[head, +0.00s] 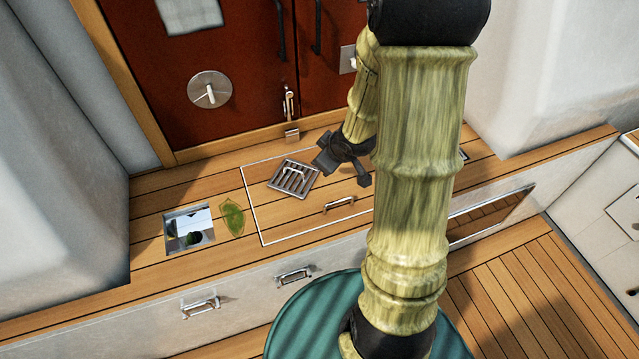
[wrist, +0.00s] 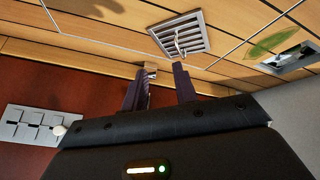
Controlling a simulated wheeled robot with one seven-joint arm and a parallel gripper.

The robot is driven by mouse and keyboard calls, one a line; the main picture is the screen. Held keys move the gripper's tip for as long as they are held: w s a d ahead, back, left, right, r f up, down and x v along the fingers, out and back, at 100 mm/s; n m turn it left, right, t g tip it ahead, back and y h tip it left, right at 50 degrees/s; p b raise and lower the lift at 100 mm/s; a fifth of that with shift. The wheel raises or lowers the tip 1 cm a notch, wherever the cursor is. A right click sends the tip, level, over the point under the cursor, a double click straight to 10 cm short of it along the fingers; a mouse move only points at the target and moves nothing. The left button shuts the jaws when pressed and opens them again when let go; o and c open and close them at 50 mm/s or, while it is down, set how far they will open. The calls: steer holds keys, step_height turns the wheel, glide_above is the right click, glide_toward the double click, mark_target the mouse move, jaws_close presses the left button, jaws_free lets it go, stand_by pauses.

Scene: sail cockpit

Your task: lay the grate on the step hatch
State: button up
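The grate (head: 293,178) is a square grey metal grille with a small handle on top. It lies flat on the step hatch (head: 288,222), inside the outline near the hatch's back left corner, turned at an angle to its edges. The hatch is a pale-edged wooden panel with a metal handle (head: 339,204) near its front edge. My gripper (head: 343,173) is over the hatch, to the right of the grate and apart from it. Its fingers are open with nothing between them. In the wrist view the grate (wrist: 180,35) shows beyond the open fingertips (wrist: 159,73).
A square opening (head: 188,229) in the step, with dark and green matter inside, lies left of the hatch. A green leaf (head: 232,217) lies between them. Red doors (head: 240,120) with a latch rise behind the step. My arm hides the hatch's right part.

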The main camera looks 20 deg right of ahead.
steer(key=s+a+r+m+g+h, duration=0.1)
steer(key=s+a+r+m+g, duration=0.3)
steer(key=s, duration=0.8)
step_height(320, 180, up, 2)
steer(key=shift+a+m, duration=1.2)
